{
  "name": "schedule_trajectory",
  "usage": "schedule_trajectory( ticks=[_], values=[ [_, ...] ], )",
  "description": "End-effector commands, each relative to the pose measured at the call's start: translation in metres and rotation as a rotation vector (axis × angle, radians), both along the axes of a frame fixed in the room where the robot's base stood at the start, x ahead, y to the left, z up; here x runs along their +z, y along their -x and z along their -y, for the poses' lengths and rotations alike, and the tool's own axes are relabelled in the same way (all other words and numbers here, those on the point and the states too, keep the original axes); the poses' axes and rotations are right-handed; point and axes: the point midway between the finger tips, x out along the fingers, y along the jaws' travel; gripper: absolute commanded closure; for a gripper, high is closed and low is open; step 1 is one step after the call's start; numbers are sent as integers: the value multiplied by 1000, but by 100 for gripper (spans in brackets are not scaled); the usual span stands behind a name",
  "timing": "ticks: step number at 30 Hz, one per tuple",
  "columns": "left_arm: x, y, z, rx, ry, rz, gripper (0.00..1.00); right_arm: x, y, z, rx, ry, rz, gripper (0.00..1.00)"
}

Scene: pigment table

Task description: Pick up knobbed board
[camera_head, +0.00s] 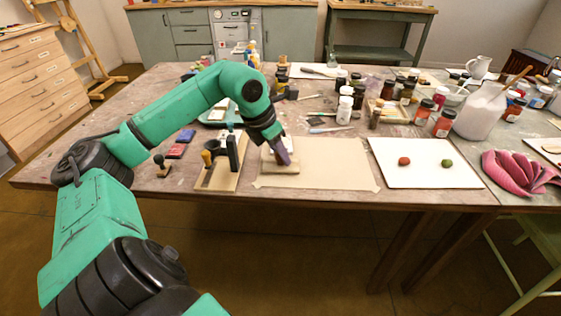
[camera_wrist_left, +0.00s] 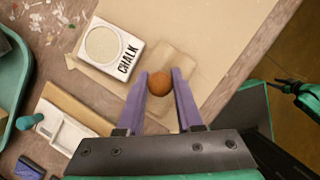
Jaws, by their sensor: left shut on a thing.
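The knobbed board (camera_wrist_left: 178,62) is a small pale wooden slab with a round orange-brown knob (camera_wrist_left: 159,84). In the head view the board (camera_head: 282,181) lies at the left end of the brown paper, under my left gripper (camera_head: 279,158). In the left wrist view the purple fingers of my left gripper (camera_wrist_left: 160,88) are shut on the knob, one on each side. The board appears to rest on the paper; I cannot see a gap under it. A dark and green part at the right edge of the wrist view may be my right gripper (camera_wrist_left: 292,88), too small to read.
A white box marked CHALK (camera_wrist_left: 111,47) stands beside the board. A wooden rack (camera_head: 212,182) with upright tools is just left. Brown paper (camera_head: 325,165) is bare to the right; a white sheet (camera_head: 425,175) beyond holds red and green lumps. Jars crowd the back.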

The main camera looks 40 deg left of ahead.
Motion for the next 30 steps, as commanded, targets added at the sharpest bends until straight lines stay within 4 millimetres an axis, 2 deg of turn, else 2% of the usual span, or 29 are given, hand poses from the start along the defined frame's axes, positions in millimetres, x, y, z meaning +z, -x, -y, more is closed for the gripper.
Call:
schedule_trajectory(
  ticks=[7, 11, 17, 18, 24, 27, 30],
  values=[
    [6, 0, 0, 0, 0, 1, 100, 3, 1, 0, 2, 0, 5, 50],
    [23, -1, 0, 0, 1, 4, 100, -2, 22, 4, 9, 4, -10, 50],
    [76, -1, 0, 0, 2, 8, 100, 4, 71, 15, 31, 9, -17, 50],
    [96, -1, 0, 0, 2, 10, 100, 15, 73, 15, 33, 8, -13, 50],
    [162, -1, 1, -2, 3, 6, 100, 47, 74, 16, 34, 8, -11, 50],
    [184, -1, 1, -1, 2, 5, 100, 57, 74, 16, 34, 8, -12, 50],
    [197, 0, 0, 0, 2, 3, 100, 61, 74, 16, 34, 8, -12, 50]
  ],
)
